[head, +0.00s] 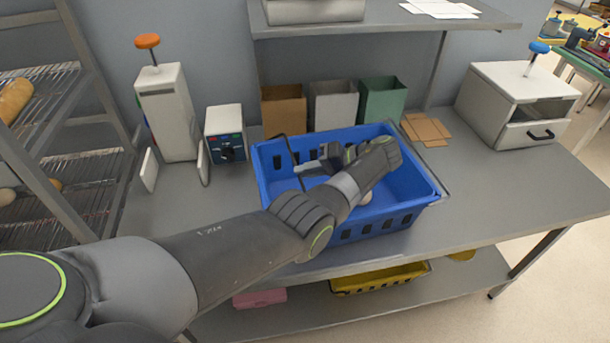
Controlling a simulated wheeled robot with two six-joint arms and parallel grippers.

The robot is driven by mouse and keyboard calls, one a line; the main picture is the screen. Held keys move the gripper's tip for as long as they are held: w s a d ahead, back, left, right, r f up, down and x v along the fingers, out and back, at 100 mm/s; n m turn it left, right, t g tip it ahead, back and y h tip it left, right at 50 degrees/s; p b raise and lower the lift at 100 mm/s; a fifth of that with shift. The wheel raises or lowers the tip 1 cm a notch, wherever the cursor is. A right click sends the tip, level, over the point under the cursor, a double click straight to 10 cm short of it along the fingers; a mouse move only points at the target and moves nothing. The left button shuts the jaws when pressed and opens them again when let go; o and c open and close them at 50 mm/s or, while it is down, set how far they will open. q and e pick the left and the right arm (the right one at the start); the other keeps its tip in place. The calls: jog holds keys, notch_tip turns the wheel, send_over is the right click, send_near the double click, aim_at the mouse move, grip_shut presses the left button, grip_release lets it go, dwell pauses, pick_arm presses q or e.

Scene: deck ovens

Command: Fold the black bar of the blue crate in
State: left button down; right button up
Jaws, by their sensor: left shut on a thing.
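The blue crate (372,226) stands on the grey worktop in the middle of the view. Its black bar (288,149) shows at the crate's left end, tilted and rising above the rim. Another thin dark bar (432,170) lies along the right end. My left arm reaches over the crate's front wall. My left gripper (299,170) is inside the crate outline, pointing left, with its fingers shut on the black bar at the left end. The wrist hides part of the crate's inside. A small beige item (366,197) shows in the crate below the wrist. My right gripper is not in view.
Behind the crate stand brown (284,108), grey (333,105) and green (382,99) boxes. A white device with an orange knob (165,110) and a small control box (226,134) stand left. A white box with a drawer (515,105) stands right.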

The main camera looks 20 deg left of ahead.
pick_arm(q)
jog(key=shift+w+f+g+y+b, duration=0.1)
jog(key=shift+f+g+y+b, duration=0.3)
jog(key=shift+b, duration=0.4)
jog(key=shift+d, duration=0.1)
jog(key=c, duration=1.5)
grip_release()
jog(key=shift+c, duration=0.2)
